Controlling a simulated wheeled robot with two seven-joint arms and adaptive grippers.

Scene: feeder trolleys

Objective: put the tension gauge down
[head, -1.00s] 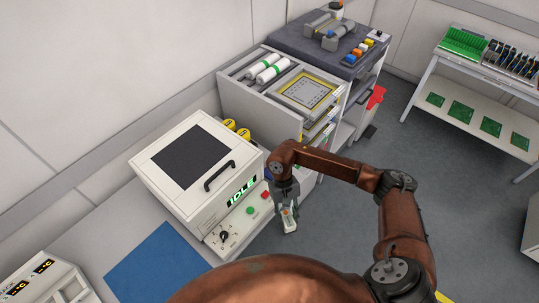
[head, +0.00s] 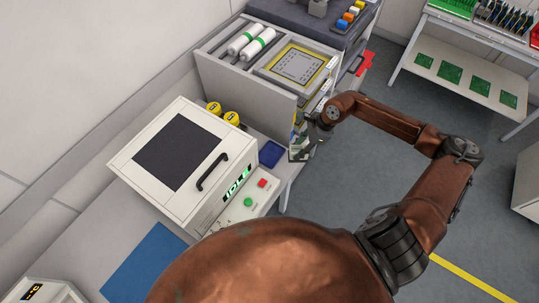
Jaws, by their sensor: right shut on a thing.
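My right gripper (head: 300,153) is at the end of the brown arm, beside the front corner of the open-topped cabinet. It is shut on the tension gauge, a small pale thing mostly hidden by the fingers. A small dark blue square pad (head: 271,154) lies on the bench just left of the gripper. I cannot tell whether the gauge touches anything below it. My left gripper is not in view.
A white machine (head: 180,153) with a dark window, black handle and green IDLE display stands on the bench left of the pad. Yellow rolls (head: 232,118) are behind it. The grey cabinet (head: 250,93) holds white rolls and a yellow-framed screen. A blue mat (head: 146,262) lies front left.

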